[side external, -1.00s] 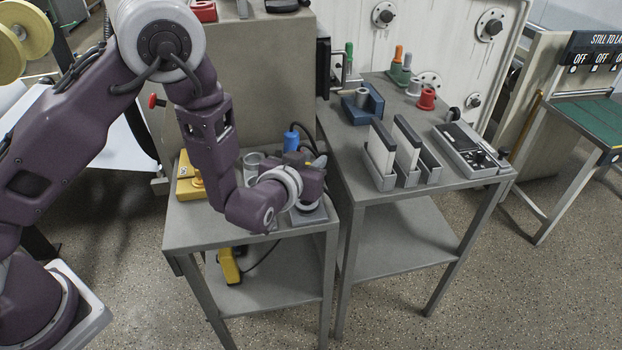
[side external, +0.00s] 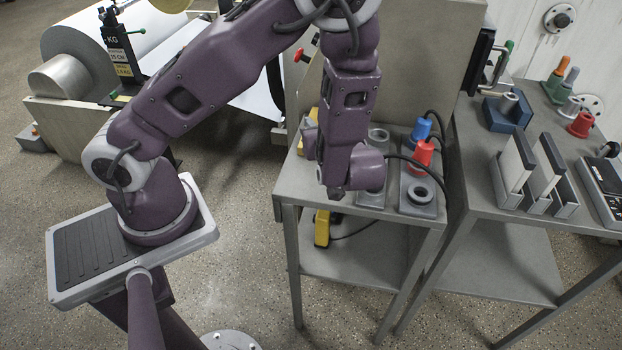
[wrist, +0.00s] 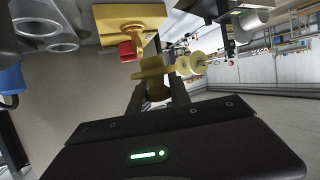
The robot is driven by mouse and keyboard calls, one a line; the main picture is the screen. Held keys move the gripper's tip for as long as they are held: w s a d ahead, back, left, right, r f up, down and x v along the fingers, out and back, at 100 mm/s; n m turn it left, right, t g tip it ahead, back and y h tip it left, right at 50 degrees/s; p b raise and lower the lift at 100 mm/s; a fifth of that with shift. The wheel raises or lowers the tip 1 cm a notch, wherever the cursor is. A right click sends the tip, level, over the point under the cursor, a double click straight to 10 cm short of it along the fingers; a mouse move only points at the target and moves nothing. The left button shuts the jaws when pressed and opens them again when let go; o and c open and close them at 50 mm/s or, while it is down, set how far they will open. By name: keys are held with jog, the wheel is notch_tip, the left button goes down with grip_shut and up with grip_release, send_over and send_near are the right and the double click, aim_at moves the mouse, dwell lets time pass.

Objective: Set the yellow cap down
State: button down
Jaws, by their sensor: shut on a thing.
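The yellow cap (wrist: 152,72), a round flanged piece, is between the two dark fingers of my gripper (wrist: 158,92) in the wrist view. My gripper is shut on it. A yellow block (wrist: 112,22) with a raised round part is just beyond the cap in that view. I cannot tell whether cap and block touch. In the side external view my arm hides the cap and most of the gripper; only a bit of the yellow block (side external: 326,90) shows at the back left of the small grey table (side external: 290,182).
Grey cups (side external: 377,140), a blue plug (side external: 418,131) and a red plug (side external: 421,157) stand right of my wrist, with a grey ring holder (side external: 420,196) and cables. A second table (side external: 478,195) holds upright plates (side external: 519,160). A yellow device (side external: 321,228) is on the lower shelf.

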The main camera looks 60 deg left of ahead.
aim_at(306, 172)
jog(key=shift+n+g, duration=0.7)
jog(key=shift+g, duration=0.2)
jog(key=s+f, duration=0.1)
jog(key=f, duration=0.5)
jog(key=s+a+f, duration=0.1)
jog(key=f, duration=0.3)
jog(key=shift+s, duration=0.3)
jog(key=c, duration=1.2)
grip_release()
jog(key=shift+f, duration=0.1)
jog(key=v, duration=1.2)
jog(key=shift+d, duration=0.1)
